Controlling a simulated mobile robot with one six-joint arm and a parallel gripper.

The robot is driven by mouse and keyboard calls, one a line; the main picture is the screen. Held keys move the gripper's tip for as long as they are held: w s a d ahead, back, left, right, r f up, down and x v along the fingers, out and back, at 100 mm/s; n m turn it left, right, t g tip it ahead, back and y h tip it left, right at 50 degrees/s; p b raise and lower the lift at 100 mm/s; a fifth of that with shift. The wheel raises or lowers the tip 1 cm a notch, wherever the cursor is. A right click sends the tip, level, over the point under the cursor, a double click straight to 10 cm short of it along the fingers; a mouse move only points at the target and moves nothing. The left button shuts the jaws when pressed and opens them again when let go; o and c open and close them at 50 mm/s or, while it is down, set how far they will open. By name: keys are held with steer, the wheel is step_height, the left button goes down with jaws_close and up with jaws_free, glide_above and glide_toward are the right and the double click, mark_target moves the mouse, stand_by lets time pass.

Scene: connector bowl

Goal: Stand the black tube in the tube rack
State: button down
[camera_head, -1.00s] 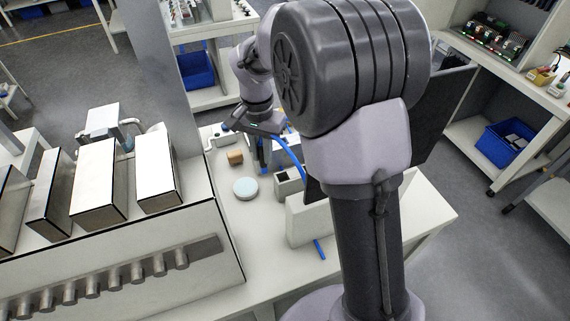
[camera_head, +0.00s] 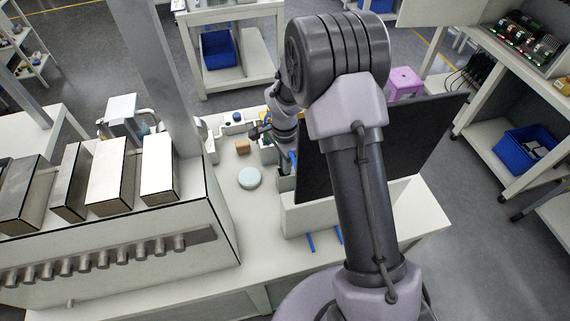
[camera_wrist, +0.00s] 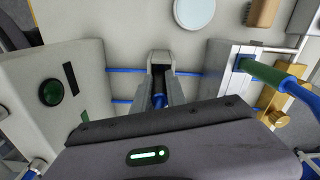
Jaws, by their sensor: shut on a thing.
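My gripper (camera_wrist: 160,78) shows in the wrist view with its two fingers close together, pointing down over the light bench. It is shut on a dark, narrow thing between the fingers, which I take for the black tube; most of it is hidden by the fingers. A blue part shows behind it. In the head view my wrist is over the bench beside the white box, and the fingertips are hidden. I cannot pick out the tube rack for certain in either view.
A pale blue round disc (camera_head: 250,178) and a brown block (camera_head: 243,146) lie on the bench. A white box (camera_head: 310,217) stands at the bench's front right.

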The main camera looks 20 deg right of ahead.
steer(key=shift+w+a, duration=0.1)
steer(key=shift+a, duration=0.1)
steer(key=shift+d+f, duration=0.1)
steer(key=shift+f, duration=0.1)
steer(key=c, duration=1.3)
jaws_free()
steer(key=shift+c, duration=0.2)
steer(key=shift+r, duration=0.1)
steer(key=shift+r, duration=0.1)
step_height(320, 180, up, 12)
steer(key=shift+r+p, duration=0.1)
steer(key=shift+p, duration=1)
